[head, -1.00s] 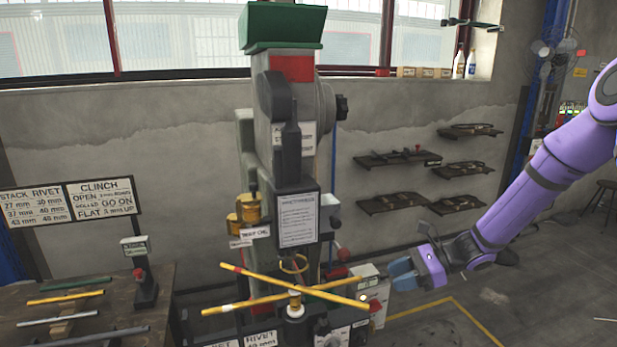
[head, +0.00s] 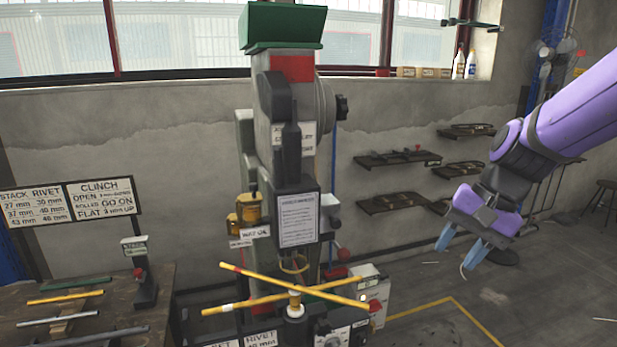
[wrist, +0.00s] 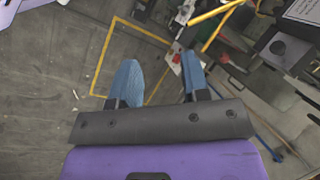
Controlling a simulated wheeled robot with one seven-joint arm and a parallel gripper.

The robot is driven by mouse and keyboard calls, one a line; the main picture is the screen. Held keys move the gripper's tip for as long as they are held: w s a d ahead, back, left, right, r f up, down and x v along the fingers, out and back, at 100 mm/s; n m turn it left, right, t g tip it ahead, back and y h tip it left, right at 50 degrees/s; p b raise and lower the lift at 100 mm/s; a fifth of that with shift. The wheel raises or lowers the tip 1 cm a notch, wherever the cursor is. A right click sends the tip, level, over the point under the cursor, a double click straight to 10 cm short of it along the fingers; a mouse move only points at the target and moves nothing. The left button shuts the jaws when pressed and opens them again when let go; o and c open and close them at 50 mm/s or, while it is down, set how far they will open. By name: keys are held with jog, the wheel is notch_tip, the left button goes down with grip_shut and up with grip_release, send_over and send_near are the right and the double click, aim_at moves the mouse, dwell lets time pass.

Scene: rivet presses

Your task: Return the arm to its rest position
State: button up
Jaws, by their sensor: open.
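My gripper (head: 459,252) is at the right of the head view, with its blue fingers pointing down over open floor. The fingers are apart with nothing between them, and this also shows in the wrist view (wrist: 160,85). My purple arm comes in from the right edge of the head view. The gripper is to the right of the rivet press (head: 290,150) and clear of it. Two crossed yellow bars (head: 255,302) lie on the press's lower tooling.
A workbench (head: 110,325) with several coloured bars stands at the lower left. Signs (head: 70,200) stand behind it. Wall shelves (head: 398,157) hold tools behind my gripper. A small grey box (head: 372,290) stands beside the press. The floor at the right is mostly clear.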

jog(key=s+d+r+n+t+h, duration=0.4)
jog(key=s+r, duration=0.4)
jog(key=s, duration=0.5)
jog(key=shift+s+d+r+n+t, duration=0.3)
jog(key=shift+d+r+n+t, duration=0.1)
jog(key=shift+d+n, duration=0.55)
